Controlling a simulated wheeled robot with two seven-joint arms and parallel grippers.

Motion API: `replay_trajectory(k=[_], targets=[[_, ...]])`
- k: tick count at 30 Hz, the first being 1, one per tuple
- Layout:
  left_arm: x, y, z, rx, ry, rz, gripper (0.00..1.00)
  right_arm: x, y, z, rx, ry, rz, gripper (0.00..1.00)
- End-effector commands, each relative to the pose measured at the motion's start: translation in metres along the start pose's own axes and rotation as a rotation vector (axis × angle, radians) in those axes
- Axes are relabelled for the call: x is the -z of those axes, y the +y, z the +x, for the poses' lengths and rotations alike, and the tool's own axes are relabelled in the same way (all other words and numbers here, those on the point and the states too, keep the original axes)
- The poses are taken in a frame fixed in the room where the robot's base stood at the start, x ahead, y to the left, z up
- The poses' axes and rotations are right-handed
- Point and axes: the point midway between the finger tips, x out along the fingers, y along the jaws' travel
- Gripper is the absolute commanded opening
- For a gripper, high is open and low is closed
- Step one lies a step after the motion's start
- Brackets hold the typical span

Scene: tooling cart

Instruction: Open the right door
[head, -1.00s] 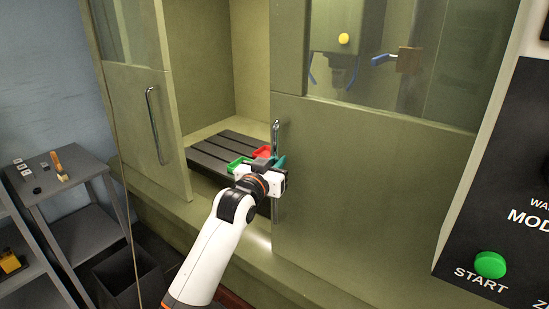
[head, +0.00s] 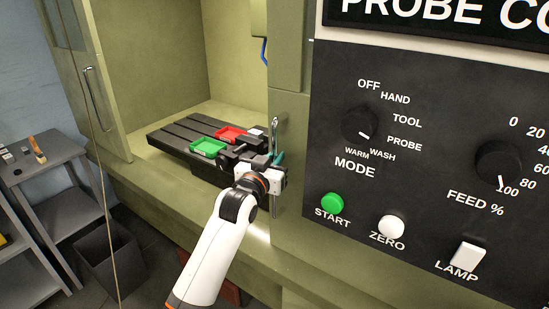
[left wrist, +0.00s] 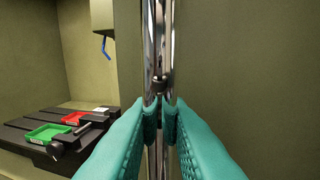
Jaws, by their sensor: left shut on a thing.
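The right door (head: 290,120) is a green-beige sliding panel, mostly hidden behind the control panel in the head view. Its upright metal handle (head: 275,130) stands near the door's left edge. My left gripper (head: 276,160) has its teal fingers shut around this handle. In the left wrist view, the fingers (left wrist: 160,115) close on the shiny bar (left wrist: 158,45), with the door's face behind it. The opening to the left of the door is wide. My right gripper is not in view.
A control panel (head: 400,225) with knobs and buttons fills the right side. The left door (head: 105,70) has its own handle. Inside the opening, a slotted table (head: 168,143) bears a green tray (head: 207,147) and a red tray (head: 229,133). A grey side table (head: 45,168) stands left.

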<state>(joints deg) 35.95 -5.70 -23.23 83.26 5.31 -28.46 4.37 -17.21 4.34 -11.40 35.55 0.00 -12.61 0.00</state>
Motion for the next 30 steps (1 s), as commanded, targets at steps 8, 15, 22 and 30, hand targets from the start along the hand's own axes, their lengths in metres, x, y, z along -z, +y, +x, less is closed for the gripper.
replay_trajectory(k=[8,15,22,30], targets=[[-0.001,-0.001,0.0,0.001,-0.004,-0.001,0.0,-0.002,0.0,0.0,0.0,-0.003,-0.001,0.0],[-0.001,0.0,0.0,0.001,-0.004,-0.001,0.36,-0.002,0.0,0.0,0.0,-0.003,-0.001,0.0],[-0.001,0.0,-0.001,0.0,-0.003,-0.001,0.36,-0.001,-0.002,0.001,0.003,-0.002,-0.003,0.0],[0.002,0.0,-0.031,0.0,-0.004,-0.001,0.36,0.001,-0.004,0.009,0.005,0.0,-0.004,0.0]])
